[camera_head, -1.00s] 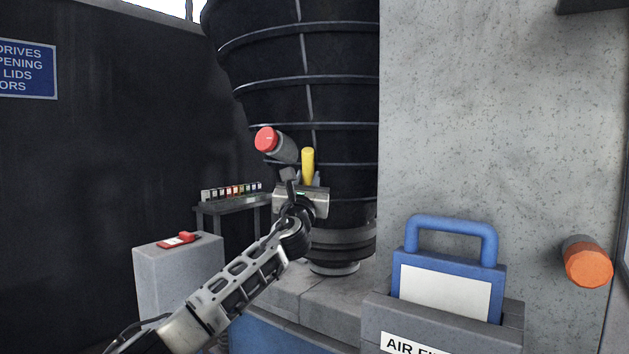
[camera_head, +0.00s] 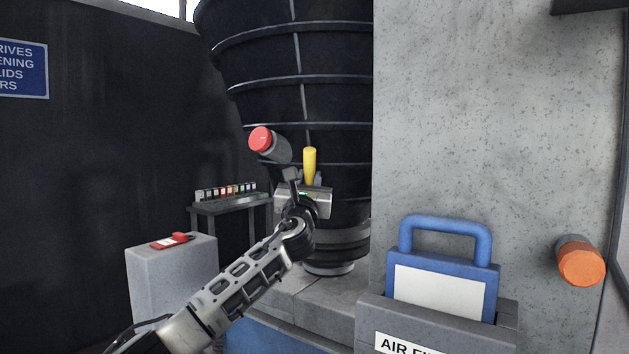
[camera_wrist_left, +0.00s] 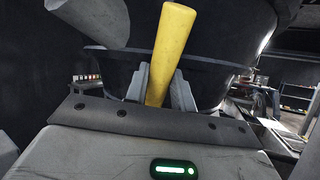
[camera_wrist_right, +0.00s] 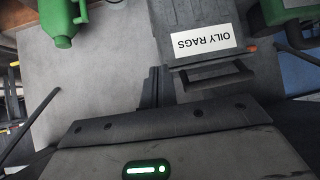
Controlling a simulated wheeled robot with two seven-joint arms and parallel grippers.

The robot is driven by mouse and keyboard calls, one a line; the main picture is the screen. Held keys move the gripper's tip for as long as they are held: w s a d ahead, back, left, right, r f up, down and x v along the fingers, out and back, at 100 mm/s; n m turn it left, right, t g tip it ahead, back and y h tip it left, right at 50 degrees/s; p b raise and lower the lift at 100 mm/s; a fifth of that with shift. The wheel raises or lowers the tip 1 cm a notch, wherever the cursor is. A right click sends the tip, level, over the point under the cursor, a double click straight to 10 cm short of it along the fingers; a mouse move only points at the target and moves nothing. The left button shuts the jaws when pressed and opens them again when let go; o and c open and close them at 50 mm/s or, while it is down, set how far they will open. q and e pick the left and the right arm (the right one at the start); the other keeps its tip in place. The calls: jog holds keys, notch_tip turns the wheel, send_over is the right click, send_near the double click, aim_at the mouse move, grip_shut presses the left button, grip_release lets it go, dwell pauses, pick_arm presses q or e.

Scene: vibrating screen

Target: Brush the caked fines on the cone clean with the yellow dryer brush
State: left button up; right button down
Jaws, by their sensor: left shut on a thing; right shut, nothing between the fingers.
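The black ribbed cone (camera_head: 295,90) stands at the centre of the head view and narrows toward its base. My left gripper (camera_head: 310,183) is in front of the lower cone, shut on the yellow dryer brush (camera_head: 309,163). The brush's yellow handle also shows in the left wrist view (camera_wrist_left: 170,52), upright and slightly tilted between the fingers. Its bristles are not visible. Whether the brush touches the cone cannot be told, and no caked fines can be made out. My right gripper (camera_wrist_right: 158,86) shows only in the right wrist view, shut and empty.
A grey stub with a red cap (camera_head: 268,143) sticks out beside the brush. A blue-handled panel (camera_head: 440,285) sits in a grey holder at front right. An orange-capped knob (camera_head: 580,262) projects at right. A box labelled oily rags (camera_wrist_right: 205,45) is near my right gripper.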

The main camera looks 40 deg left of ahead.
pick_arm(q)
jog(key=shift+s+a, duration=0.2)
jog(key=shift+a, duration=0.35)
jog(key=shift+s+a, duration=0.2)
jog(key=shift+a, duration=0.3)
jog(key=shift+s+a+b+v, duration=0.1)
jog(key=shift+a+b+v, duration=0.1)
jog(key=shift+v, duration=0.75)
jog(key=shift+s+a+b+v, duration=0.1)
jog(key=shift+b+v, duration=0.05)
jog(key=shift+v, duration=0.85)
jog(key=shift+s+a+b+v, duration=0.1)
jog(key=shift+b+v, duration=0.1)
jog(key=shift+v, duration=0.75)
jog(key=shift+f, duration=0.1)
jog(key=v, duration=0.1)
jog(key=b+v, duration=0.1)
jog(key=shift+s+f, duration=0.15)
jog(key=shift+s, duration=0.35)
